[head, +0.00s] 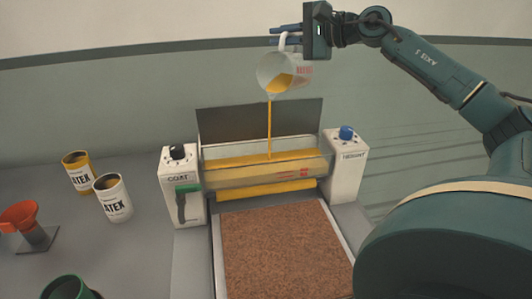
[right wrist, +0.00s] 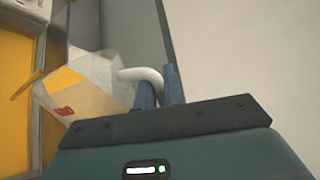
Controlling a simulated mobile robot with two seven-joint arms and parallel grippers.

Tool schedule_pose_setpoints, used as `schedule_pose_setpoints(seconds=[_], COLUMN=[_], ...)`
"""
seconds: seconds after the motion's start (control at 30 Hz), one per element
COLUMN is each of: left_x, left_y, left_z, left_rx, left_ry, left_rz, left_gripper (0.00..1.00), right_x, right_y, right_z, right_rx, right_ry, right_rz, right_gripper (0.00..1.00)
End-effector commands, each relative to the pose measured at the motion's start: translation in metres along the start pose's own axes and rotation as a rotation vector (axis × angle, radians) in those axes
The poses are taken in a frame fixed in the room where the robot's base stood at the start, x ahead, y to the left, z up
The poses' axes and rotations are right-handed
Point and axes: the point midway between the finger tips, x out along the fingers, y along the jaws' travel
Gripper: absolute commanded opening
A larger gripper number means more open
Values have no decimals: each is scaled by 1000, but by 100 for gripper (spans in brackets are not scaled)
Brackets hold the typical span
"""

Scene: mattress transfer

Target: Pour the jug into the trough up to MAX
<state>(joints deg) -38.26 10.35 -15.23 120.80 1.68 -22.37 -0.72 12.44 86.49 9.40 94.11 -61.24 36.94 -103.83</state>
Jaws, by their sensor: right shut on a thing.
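A clear jug (head: 276,73) with red markings and a white handle is tilted in the air above the machine. Yellow liquid in it runs from its spout in a thin stream (head: 269,125) down into the trough (head: 285,172). The trough is a clear, wide vessel with yellow liquid and red marks near its right end. My right gripper (head: 286,35) is shut on the jug's handle; the right wrist view shows the jug (right wrist: 90,88) and my fingers (right wrist: 160,90) at the handle. My left gripper is not seen.
The trough sits between a post labelled COAT (head: 180,205) and a post with a blue knob (head: 346,160). A brown mat (head: 280,250) lies in front. Two latex cans (head: 113,199), an orange funnel (head: 20,217) and a green cup (head: 68,288) stand at left.

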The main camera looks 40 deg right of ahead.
Motion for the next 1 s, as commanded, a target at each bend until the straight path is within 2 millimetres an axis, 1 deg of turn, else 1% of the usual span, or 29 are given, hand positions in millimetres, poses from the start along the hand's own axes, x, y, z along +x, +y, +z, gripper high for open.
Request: schedule_pose_setpoints(seconds=[0.3,1.0], left_x=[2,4], left_y=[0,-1], left_z=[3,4], left_rx=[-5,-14], left_ry=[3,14], left_rz=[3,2], left_gripper=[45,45], right_x=[0,0], right_y=[1,2], right_z=[4,8], right_rx=[-15,-38], right_ry=[2,7], right_rz=[-2,-2], right_gripper=[0,0])
